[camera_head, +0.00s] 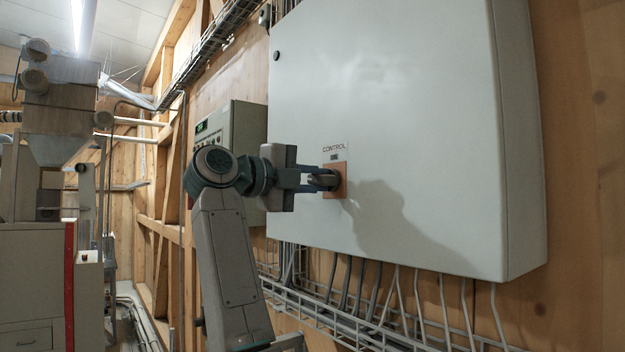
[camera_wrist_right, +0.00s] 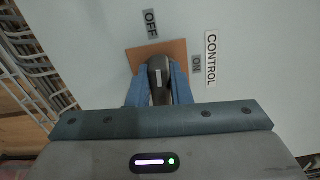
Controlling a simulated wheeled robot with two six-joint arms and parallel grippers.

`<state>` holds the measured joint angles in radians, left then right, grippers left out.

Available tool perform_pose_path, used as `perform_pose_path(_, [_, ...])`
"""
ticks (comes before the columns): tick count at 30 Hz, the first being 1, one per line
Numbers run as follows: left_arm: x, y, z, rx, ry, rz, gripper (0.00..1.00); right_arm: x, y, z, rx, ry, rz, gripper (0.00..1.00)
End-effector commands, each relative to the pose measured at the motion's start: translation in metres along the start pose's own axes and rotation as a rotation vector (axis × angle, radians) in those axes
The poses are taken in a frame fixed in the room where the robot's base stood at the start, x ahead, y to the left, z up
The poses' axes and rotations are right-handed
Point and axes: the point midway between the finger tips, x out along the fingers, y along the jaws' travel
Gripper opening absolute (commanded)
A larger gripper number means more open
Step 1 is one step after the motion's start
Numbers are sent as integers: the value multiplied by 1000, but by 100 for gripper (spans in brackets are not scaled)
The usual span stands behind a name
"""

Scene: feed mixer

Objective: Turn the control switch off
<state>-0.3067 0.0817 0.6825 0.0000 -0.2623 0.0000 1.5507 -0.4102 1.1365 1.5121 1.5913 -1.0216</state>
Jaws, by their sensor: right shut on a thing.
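The control switch is a dark knob (camera_head: 327,179) on an orange-brown square plate (camera_head: 341,181) on the front of the grey cabinet. In the right wrist view the knob (camera_wrist_right: 158,76) has a white mark and sits between my blue fingers. Its long axis lies roughly up and down in that picture, its far end towards the OFF label (camera_wrist_right: 151,24) and not the ON label (camera_wrist_right: 196,63). My right gripper (camera_head: 318,179) is shut on the knob; its fingers hide the knob's sides. My left gripper is not in view.
The large grey cabinet (camera_head: 400,110) fills the right, with cables and a wire tray (camera_head: 340,315) below it. A smaller box with a green display (camera_head: 240,135) hangs behind my right arm. Machinery (camera_head: 65,110) stands at the left.

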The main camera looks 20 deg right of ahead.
Motion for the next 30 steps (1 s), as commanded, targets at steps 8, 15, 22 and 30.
perform_pose_path(8, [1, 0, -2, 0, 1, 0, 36, 1, -1, -1, -91, 3, -3, 0])
perform_pose_path(15, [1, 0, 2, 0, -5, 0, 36, 1, -1, -1, -112, 2, -4, 0])
perform_pose_path(22, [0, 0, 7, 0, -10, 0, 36, 1, -1, -1, -112, 2, -4, 0])
perform_pose_path(30, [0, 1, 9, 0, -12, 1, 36, 1, -1, -1, -112, 1, -3, 40])
